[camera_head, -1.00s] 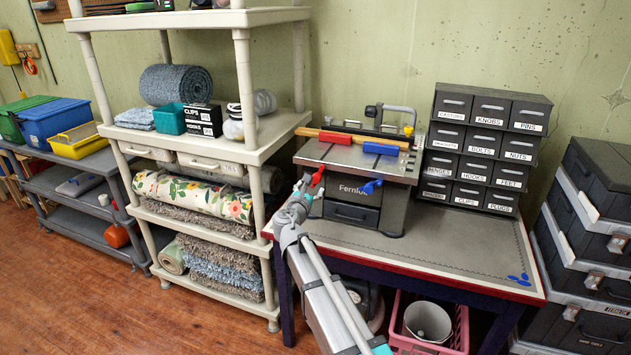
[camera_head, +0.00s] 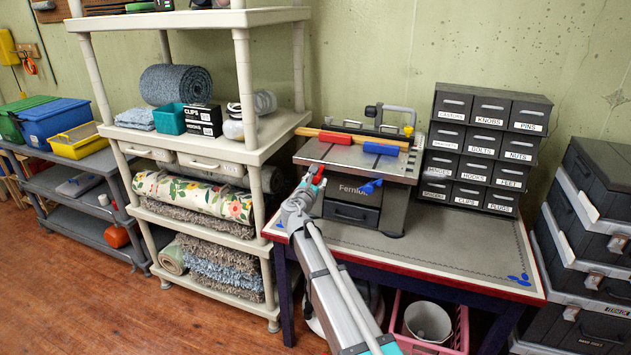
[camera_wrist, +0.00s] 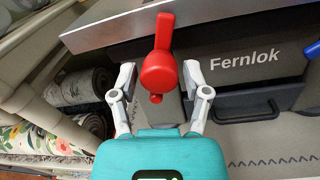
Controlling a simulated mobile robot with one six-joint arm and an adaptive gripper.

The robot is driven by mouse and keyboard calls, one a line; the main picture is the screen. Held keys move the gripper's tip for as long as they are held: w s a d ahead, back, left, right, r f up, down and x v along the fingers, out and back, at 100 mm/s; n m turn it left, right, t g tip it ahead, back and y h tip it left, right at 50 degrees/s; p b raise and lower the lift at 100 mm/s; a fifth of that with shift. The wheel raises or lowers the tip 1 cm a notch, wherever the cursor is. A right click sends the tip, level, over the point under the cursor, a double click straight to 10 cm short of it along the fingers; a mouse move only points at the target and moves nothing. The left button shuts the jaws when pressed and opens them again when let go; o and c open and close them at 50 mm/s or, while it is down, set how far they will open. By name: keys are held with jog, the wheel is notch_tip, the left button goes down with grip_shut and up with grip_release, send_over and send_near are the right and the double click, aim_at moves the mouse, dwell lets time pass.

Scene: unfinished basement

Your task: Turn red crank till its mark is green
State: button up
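The red crank (camera_wrist: 159,68) is on the front of the grey Fernlok machine (camera_head: 345,186), near its left corner. In the wrist view its handle points up from a round hub, with a small red stub below. My gripper (camera_wrist: 160,78) is open, its two fingers on either side of the hub with gaps showing. In the head view the crank (camera_head: 318,173) shows just beyond my gripper (camera_head: 302,192), which partly covers it. No green mark can be made out on the crank. A blue crank (camera_head: 372,186) is on the same front, to the right.
The machine stands on a workbench (camera_head: 460,248) beside a rack of labelled drawers (camera_head: 482,150). A white shelf unit (camera_head: 250,150) with rolled rugs stands close on the left. The bench's front right is mostly clear.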

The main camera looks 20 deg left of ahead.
grip_shut()
jog(key=shift+m, duration=0.3)
jog(key=m, duration=0.4)
jog(key=shift+m, duration=0.4)
jog(key=m, duration=0.4)
jog(key=shift+a+m+b, duration=0.1)
jog(key=shift+m+b, duration=0.2)
jog(key=m, duration=0.5)
jog(key=shift+r+m+t+h, duration=0.1)
jog(key=shift+m+t+h, duration=0.2)
jog(key=shift+m, duration=2.4)
